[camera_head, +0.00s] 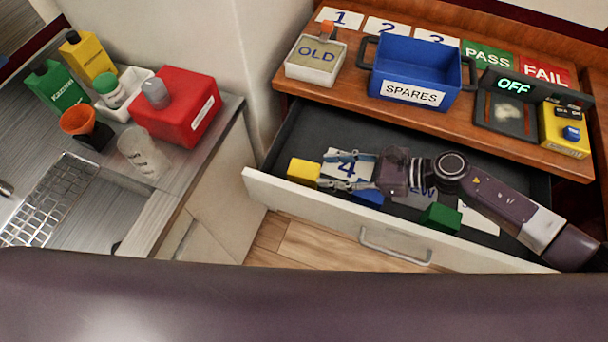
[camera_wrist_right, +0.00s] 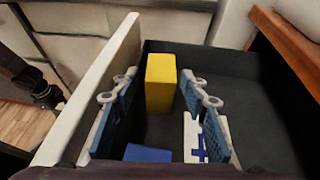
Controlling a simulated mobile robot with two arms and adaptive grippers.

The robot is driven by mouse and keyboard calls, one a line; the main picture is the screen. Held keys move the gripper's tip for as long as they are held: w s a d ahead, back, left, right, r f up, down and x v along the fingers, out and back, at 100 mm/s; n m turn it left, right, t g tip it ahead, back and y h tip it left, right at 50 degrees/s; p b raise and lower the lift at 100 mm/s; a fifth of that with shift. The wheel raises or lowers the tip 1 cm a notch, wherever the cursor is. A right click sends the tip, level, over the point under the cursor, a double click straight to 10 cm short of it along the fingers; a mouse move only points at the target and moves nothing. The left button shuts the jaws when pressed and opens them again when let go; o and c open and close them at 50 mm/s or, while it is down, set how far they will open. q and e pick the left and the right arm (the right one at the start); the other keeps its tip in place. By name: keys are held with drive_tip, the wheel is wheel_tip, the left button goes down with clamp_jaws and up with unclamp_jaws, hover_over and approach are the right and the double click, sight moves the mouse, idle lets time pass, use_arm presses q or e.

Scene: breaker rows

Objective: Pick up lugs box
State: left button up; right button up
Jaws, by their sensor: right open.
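No lugs label is readable, so I cannot tell which box is the lugs box. In the open drawer (camera_head: 300,195) lie a yellow box (camera_head: 303,171), a blue box (camera_head: 368,195) and a green box (camera_head: 441,217). My right gripper (camera_head: 338,170) is open and empty over the drawer, over the card marked 4, its fingers pointing left towards the yellow box. In the right wrist view the yellow box (camera_wrist_right: 160,83) stands ahead, between the open fingers (camera_wrist_right: 160,78) in the picture. The blue box (camera_wrist_right: 147,154) is partly hidden below the gripper. My left gripper is not in view.
Above the drawer, the wooden top (camera_head: 462,133) holds an OLD container (camera_head: 315,59), a blue SPARES bin (camera_head: 414,72), an OFF device (camera_head: 508,103) and a yellow device (camera_head: 564,129). The drawer's pale front (camera_head: 300,203) borders it. Bottles and a red canister (camera_head: 178,107) stand left.

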sight(305, 169)
drive_tip(key=shift+p+x, duration=0.95)
drive_tip(key=shift+x, duration=1.85)
drive_tip(key=shift+w+d+f, duration=0.1)
drive_tip(key=shift+f, duration=0.1)
drive_tip(key=shift+c, duration=0.5)
drive_tip(key=shift+r, duration=0.1)
clamp_jaws()
